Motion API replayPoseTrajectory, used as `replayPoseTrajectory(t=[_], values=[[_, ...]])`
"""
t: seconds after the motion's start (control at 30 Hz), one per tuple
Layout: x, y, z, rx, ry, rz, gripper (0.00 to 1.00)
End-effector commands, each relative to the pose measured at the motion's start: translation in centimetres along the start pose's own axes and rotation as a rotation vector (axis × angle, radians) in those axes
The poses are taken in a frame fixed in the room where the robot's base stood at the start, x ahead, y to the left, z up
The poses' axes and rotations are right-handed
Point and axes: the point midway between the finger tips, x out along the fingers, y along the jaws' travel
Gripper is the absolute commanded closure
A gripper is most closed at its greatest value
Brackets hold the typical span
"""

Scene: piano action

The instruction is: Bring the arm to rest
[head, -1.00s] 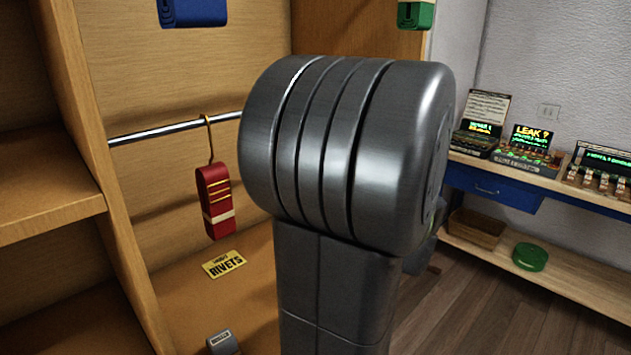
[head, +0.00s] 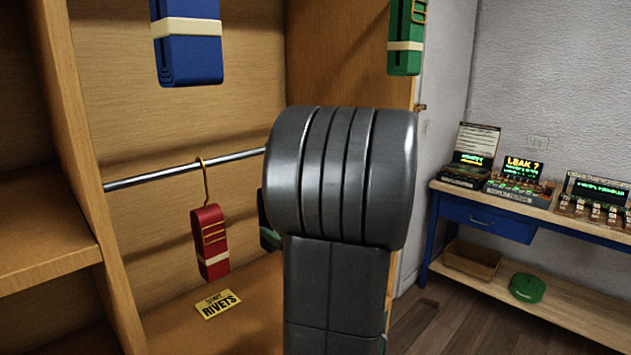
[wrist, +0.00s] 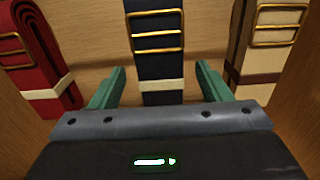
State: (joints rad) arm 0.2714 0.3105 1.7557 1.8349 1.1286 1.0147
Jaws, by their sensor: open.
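In the wrist view, my gripper (wrist: 161,72) is open, with its two green fingers apart. A navy strap (wrist: 157,58) with gold bars and a cream band shows in the gap between them, touching neither finger. Its lower end is hidden by the gripper body, and I cannot tell how deep it sits between the fingers. In the head view, my arm (head: 340,180) stands in the middle and hides the gripper and the navy strap.
A red strap (head: 210,242) hangs from a hook on the metal rod (head: 150,177); a cream-and-brown strap (wrist: 268,50) hangs right in the wrist view. Blue (head: 187,50) and green (head: 405,40) straps hang higher. Wooden cabinet walls (head: 75,150) flank the arm. A workbench (head: 500,200) stands at right.

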Motion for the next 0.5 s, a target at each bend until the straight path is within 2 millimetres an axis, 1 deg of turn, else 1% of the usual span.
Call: replayPoseTrajectory(t=[0.03, 0.1, 0.27, 0.3, 0.5], values=[[1.0, 0.1, 0.1, 0.003, 0.001, 0.004, 0.29], [2.3, 0.1, 0.1, 0.001, 0.001, 0.004, 0.29], [4.5, 0.1, 0.1, 0.002, 0.001, 0.003, 0.29], [4.4, 0.1, 0.7, 0.0, 0.0, 0.0, 0.29], [4.3, 0.0, 1.1, 0.0, 0.001, 0.0, 0.29]])
